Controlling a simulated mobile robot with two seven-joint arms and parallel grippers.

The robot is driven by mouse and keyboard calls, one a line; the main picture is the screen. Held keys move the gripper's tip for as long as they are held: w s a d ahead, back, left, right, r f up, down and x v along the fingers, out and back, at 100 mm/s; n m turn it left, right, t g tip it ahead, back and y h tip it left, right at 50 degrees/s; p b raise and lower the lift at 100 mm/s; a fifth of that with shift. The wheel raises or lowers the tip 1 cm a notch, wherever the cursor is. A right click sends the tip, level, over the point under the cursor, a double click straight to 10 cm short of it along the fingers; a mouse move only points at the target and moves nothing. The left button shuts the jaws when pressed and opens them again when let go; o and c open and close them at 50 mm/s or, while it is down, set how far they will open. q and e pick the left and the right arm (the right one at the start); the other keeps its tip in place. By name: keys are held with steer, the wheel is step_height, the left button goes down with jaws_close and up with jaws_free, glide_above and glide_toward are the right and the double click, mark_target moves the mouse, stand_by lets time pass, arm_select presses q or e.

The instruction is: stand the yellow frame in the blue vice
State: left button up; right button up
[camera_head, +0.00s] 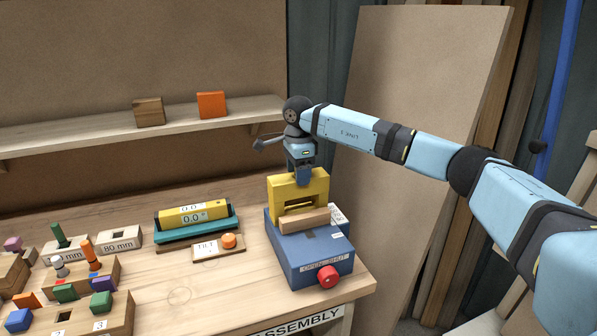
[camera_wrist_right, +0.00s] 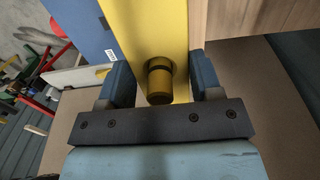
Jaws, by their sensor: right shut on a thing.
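The yellow frame (camera_head: 314,187) is upright over the blue vice (camera_head: 311,260) on the bench. My right gripper (camera_head: 303,178) comes down from above and is shut on the frame's top. The right wrist view also shows the yellow frame (camera_wrist_right: 150,35) between the gripper's fingers (camera_wrist_right: 160,88), with a round yellow peg on its face. A wooden jaw block lies across the front of the frame's lower part. I cannot tell whether the frame's bottom rests in the vice. The vice has a red knob (camera_head: 328,277) and an OPEN-SHUT label on its front. My left gripper is not in view.
A yellow level (camera_head: 193,215) on a teal base and a TILT block with an orange button (camera_head: 229,240) stand left of the vice. Several blocks with coloured pegs fill the left bench. A shelf (camera_head: 80,135) behind holds two cubes. The front middle of the bench is clear.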

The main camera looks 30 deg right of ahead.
steer(key=shift+r, duration=0.1)
steer(key=o, duration=1.4)
steer(key=shift+c, duration=0.2)
steer(key=shift+o, duration=0.8)
